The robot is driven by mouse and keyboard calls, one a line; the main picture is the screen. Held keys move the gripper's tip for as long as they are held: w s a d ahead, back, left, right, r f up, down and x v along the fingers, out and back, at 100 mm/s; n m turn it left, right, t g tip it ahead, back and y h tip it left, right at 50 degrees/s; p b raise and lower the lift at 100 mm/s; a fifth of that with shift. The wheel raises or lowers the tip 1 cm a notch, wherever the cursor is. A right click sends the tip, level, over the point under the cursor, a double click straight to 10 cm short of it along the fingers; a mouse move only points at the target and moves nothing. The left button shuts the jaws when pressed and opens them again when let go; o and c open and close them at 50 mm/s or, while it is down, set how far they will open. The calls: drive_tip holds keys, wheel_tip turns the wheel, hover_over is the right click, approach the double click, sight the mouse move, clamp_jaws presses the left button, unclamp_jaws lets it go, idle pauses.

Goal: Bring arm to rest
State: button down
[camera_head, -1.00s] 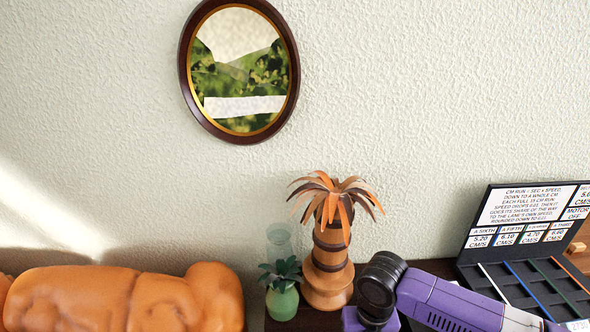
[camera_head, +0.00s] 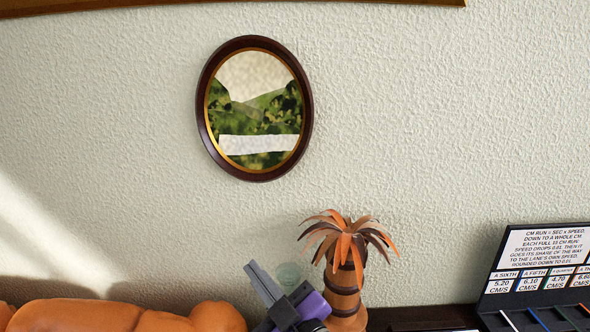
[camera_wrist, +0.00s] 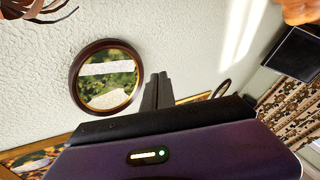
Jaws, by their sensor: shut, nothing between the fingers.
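My gripper (camera_head: 263,284) is at the lower middle of the head view, in front of the wall and left of the palm-shaped ornament. Its dark fingers are together, point up and to the left, and hold nothing. In the wrist view the shut fingers (camera_wrist: 158,91) stand out past the dark edge of my purple wrist, beside the oval picture. The lower part of my arm is out of the head view.
A palm ornament (camera_head: 346,290) stands close right of my gripper. A black board with lane labels (camera_head: 545,262) is at right. An oval framed picture (camera_head: 203,109) hangs on the wall. The wall between is bare.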

drive_tip(key=s+d+f+m+t+h+b, duration=0.1)
drive_tip(key=s+d+f+m+t+h, duration=0.25)
drive_tip(key=s+d+m+h, duration=0.4)
drive_tip(key=s+d+f+m+t+h, duration=0.2)
drive_tip(key=s+d+f+m+h, duration=0.2)
drive_tip(key=s+d+m, duration=0.5)
drive_tip(key=s+d+f+n+g+b, duration=0.1)
drive_tip(key=s+d+f+g, duration=0.2)
drive_tip(key=s, duration=0.9)
drive_tip(key=s+d+f+n+g+b, duration=0.1)
drive_tip(key=s+d+f+n+g, duration=0.1)
drive_tip(key=s+d+f, duration=0.5)
drive_tip(key=s+f+g, duration=0.1)
drive_tip(key=s, duration=0.4)
drive_tip(key=shift+f, duration=0.35)
